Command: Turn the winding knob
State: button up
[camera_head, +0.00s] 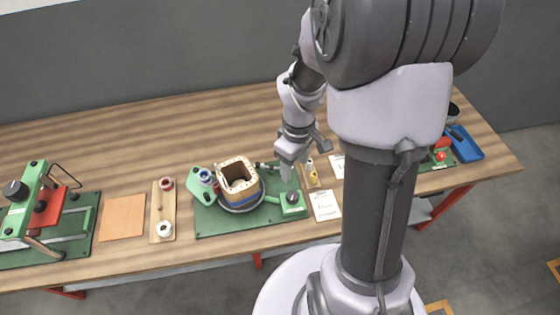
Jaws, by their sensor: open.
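The winding machine (205,222) is a green base on the wooden table. A square tan-and-brown coil former (238,175) with a dark blue band stands on its round turntable. A small dark knob (292,197), which looks like the winding knob, sits on a green block at the base's right end. My gripper (287,172) points down above the right part of the base, behind the knob in the picture and apart from it. It is open, with nothing seen between the fingers. The gap between the fingertips is too small to see clearly.
White cards (326,206) and a small wooden holder (312,178) lie right of the machine. To the left are a spool board (163,215), an orange-brown sheet (122,217) and a green press (40,215). A blue tray (465,145) is far right. The table's back left is clear.

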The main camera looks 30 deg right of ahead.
aim_at(293, 195)
notch_tip(293, 195, down, 15)
jog(key=b, duration=0.4)
jog(key=shift+r, duration=0.2)
jog(key=shift+c, duration=0.5)
grip_shut()
jog(key=m+b, duration=0.2)
jog(key=m, duration=0.3)
jog(key=shift+m+b, duration=0.3)
jog(key=shift+m, duration=0.1)
jog(key=m+b, duration=0.2)
jog(key=m, duration=0.4)
